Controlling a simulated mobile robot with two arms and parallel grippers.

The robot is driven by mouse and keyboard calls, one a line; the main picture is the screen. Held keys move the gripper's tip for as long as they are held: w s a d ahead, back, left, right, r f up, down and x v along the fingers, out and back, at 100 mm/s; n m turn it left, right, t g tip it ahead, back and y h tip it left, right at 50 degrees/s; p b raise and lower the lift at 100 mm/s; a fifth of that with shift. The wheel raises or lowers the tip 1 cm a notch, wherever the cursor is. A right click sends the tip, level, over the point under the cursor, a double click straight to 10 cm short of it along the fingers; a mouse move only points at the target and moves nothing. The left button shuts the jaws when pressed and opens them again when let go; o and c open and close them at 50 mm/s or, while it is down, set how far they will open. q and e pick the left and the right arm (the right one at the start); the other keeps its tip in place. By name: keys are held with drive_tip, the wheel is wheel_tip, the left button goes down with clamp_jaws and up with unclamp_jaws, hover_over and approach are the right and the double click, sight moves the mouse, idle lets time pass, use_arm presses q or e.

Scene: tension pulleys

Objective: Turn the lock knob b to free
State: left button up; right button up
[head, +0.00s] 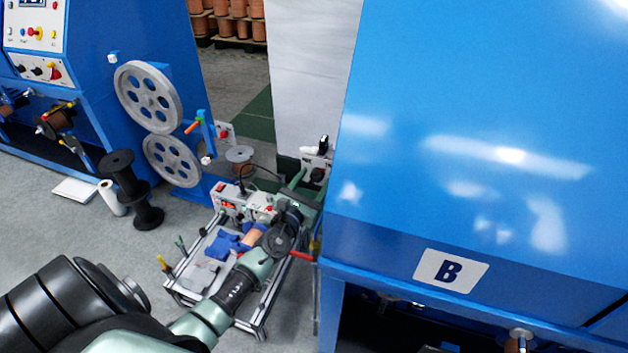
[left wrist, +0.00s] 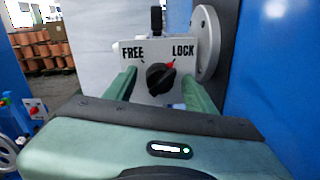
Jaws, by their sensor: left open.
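The lock knob b is a black rotary knob (left wrist: 160,77) on a light grey box (left wrist: 138,68) marked FREE at left and LOCK at right. Its red pointer tip is turned up and right, toward LOCK. My left gripper (left wrist: 159,90) is open, with one green finger on each side of the knob in the picture. I cannot tell whether either finger touches it. In the head view the knob (head: 317,174) shows small beside the blue machine, with my left gripper (head: 304,188) just in front of it. My right gripper is not in view.
The large blue machine panel marked B (head: 450,270) stands close on the right of my arm. A low cart (head: 262,322) with tools and a control box is under my forearm. Black spools (head: 118,163) and another blue machine with grey pulleys (head: 148,97) stand left.

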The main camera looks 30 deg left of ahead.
use_arm(q)
drive_tip(key=shift+w, duration=0.1)
clamp_jaws()
drive_tip(key=shift+f, duration=0.1)
drive_tip(key=n+b, duration=0.2)
drive_tip(key=n, duration=0.1)
drive_tip(key=shift+f, duration=0.1)
drive_tip(key=n+b, duration=0.2)
drive_tip(key=n, duration=0.3)
drive_tip(key=shift+n+b, duration=0.3)
drive_tip(key=shift+b, duration=0.05)
drive_tip(key=n+b, duration=0.1)
drive_tip(key=n, duration=0.3)
drive_tip(key=shift+n+y+b, duration=0.3)
drive_tip(key=shift+n, duration=0.1)
drive_tip(key=n+b, duration=0.1)
drive_tip(key=n, duration=0.4)
drive_tip(key=shift+y, duration=0.4)
